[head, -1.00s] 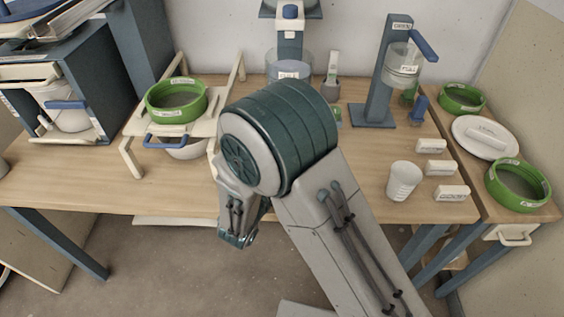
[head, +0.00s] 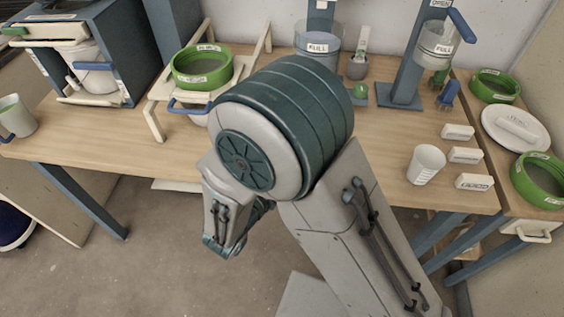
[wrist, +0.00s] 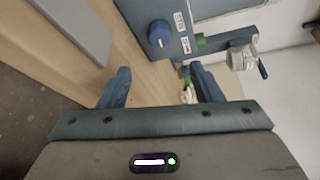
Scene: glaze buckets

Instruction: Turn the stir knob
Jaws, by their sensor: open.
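In the wrist view a round blue knob (wrist: 161,33) sits on a dark blue panel (wrist: 178,48). Small white labels are beside it, too small to read, so I cannot tell for sure that it is the stir knob. My gripper (wrist: 161,84) is open and empty. Its two blue fingers point towards the panel, and the knob lies beyond the gap between them, apart from both. In the head view my arm covers the middle of the bench, and I cannot make out this knob there.
A green-rimmed bucket (head: 202,82) stands on a cream rack. A clear container marked full (head: 318,46) and a dispenser stand (head: 404,75) are at the back. A white cup (head: 426,165) and several white labelled blocks are at the right. A mug (head: 17,118) is at the far left.

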